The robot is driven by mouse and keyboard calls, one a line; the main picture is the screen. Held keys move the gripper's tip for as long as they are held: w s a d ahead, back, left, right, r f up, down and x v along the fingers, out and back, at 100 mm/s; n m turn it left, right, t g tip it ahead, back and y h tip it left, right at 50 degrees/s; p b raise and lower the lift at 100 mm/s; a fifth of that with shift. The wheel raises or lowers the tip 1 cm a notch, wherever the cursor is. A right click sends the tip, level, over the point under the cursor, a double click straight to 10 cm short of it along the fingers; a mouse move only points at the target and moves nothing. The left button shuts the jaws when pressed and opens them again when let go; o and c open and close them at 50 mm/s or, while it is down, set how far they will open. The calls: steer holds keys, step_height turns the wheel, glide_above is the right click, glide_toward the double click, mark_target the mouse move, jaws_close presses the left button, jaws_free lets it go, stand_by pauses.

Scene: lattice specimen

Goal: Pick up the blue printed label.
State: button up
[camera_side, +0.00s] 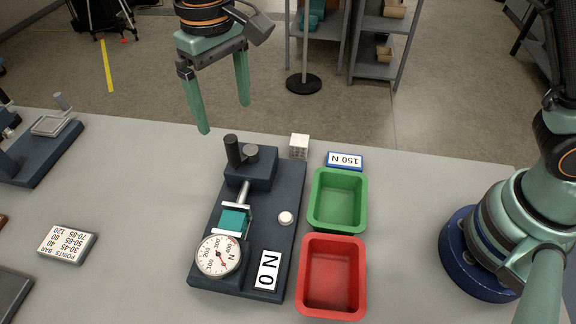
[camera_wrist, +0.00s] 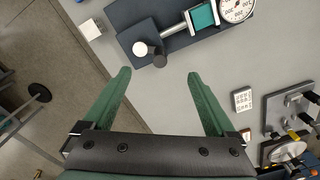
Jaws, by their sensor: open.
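The blue printed label (camera_side: 345,161) reads "150 N" and has a blue edge around a white face. It lies on the table just behind the green tray in the side view. In the wrist view only a small blue bit shows at the top edge, and I cannot tell if it is the label. My gripper (camera_side: 224,118) is open and empty, above the table's far edge, behind the test device and to the left of the label. Its two green fingers also show spread apart in the wrist view (camera_wrist: 158,73).
The dark test device (camera_side: 270,215) has a round gauge (camera_side: 218,255) and a "0 N" card (camera_side: 267,270). A white lattice cube (camera_side: 299,146) sits near the label. The green tray (camera_side: 313,212) and red tray (camera_side: 304,285) stand right of the device. A printed card (camera_side: 67,243) lies left.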

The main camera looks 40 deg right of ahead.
steer(key=s+d+r+n, duration=0.1)
steer(key=d+r+n, duration=0.15)
steer(key=d, duration=1.05)
steer(key=n, duration=0.4)
glide_above(350, 161)
step_height(350, 161, down, 9)
steer(key=shift+m, duration=0.25)
steer(key=shift+f, duration=6.75)
steer(key=c, duration=1.4)
